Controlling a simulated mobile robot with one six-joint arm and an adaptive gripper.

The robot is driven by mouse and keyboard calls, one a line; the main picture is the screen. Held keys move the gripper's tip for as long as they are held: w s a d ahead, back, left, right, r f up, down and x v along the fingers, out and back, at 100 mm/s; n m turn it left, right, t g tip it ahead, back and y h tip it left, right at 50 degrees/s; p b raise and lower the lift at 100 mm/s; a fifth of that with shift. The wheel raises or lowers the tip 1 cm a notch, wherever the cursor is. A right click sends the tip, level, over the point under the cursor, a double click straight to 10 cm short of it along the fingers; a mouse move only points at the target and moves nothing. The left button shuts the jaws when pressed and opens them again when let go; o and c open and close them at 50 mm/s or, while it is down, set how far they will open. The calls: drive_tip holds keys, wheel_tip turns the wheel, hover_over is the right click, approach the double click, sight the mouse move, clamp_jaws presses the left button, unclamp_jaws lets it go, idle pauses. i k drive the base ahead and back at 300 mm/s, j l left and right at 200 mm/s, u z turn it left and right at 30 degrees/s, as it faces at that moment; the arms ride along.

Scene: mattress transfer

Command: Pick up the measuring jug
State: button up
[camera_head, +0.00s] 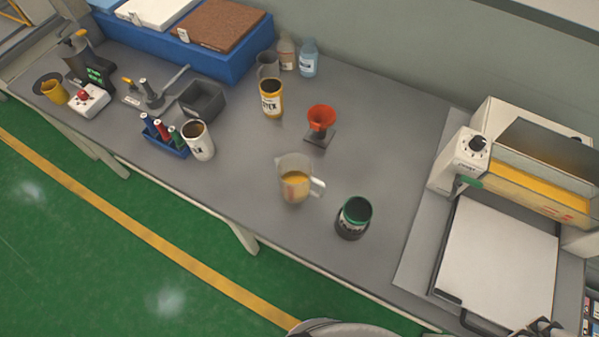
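The measuring jug (294,172) stands upright on the grey workbench (375,150), near the middle of the picture. It is clear, with a yellow-amber liquid in its lower part. Its handle points right. Nothing covers it. My gripper cannot be made out in this view.
A dark can with a green rim (354,216) stands close to the jug's lower right. An orange funnel (321,118) on a stand is behind it. A white can (199,141) and yellow can (271,98) are left. A press-like machine (500,165) fills the right.

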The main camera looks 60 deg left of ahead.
sight(294, 170)
drive_tip(key=u, duration=2.3)
drive_tip(key=j+z, duration=0.1)
drive_tip(key=z, duration=0.3)
drive_tip(key=j+z, duration=0.1)
drive_tip(key=z, duration=0.3)
drive_tip(key=j+z, duration=0.1)
drive_tip(key=z, duration=0.7)
drive_tip(key=k+j+z, duration=0.4)
drive_tip(key=j, duration=0.35)
drive_tip(key=k+j+z, duration=0.4)
drive_tip(key=k+j, duration=0.2)
